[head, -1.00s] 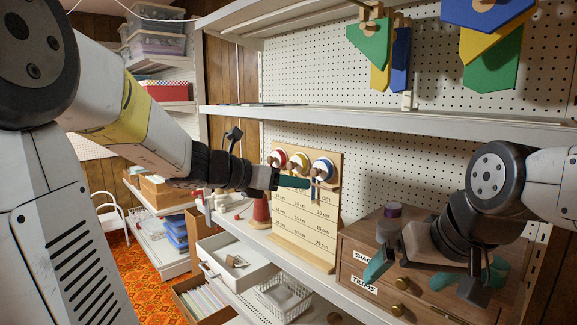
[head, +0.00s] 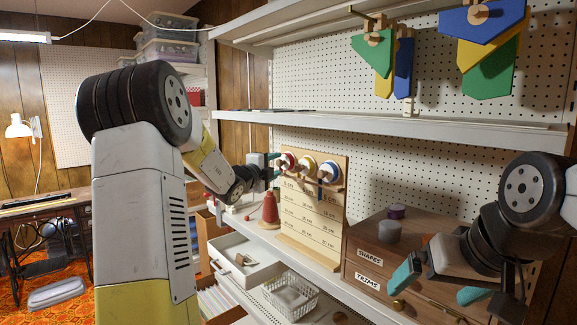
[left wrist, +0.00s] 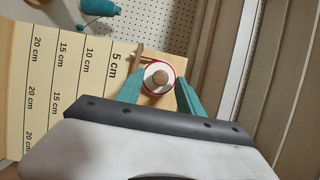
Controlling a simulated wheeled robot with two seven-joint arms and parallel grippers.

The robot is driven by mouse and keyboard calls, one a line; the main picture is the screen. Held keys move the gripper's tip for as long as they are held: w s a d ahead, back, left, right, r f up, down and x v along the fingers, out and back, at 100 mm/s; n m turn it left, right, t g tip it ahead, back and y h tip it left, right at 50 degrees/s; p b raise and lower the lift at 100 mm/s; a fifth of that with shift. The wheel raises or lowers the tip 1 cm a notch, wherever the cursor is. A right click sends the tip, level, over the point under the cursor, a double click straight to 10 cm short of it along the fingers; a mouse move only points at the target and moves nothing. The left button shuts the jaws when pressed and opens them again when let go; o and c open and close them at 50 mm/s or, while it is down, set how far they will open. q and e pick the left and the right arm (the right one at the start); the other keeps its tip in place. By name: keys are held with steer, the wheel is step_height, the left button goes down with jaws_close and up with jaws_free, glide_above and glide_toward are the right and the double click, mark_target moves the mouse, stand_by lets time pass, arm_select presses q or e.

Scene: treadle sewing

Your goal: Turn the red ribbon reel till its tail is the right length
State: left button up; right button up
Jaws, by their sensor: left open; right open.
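The red ribbon reel (head: 288,162) is the leftmost of three reels at the top of a wooden board (head: 312,215) marked in centimetres. My left gripper (head: 277,168) is open at this reel, its teal fingers pointing at the board. In the left wrist view the reel (left wrist: 160,77), a white disc with a red rim and a wooden knob, shows between the open fingertips (left wrist: 158,92). I cannot make out the ribbon's tail. My right gripper (head: 435,285) is open and empty in front of the wooden drawers.
A yellow reel (head: 307,168) and a blue reel (head: 331,172) sit to the right on the board. A red cone (head: 270,210) stands to its left. A drawer unit (head: 375,245) stands at right, a white basket (head: 290,296) is below, and a shelf (head: 390,127) runs above.

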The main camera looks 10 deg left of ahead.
arm_select(q)
steer(key=shift+w+d, duration=0.15)
steer(key=shift+w, duration=0.45)
jaws_close()
steer(key=shift+m, duration=0.4)
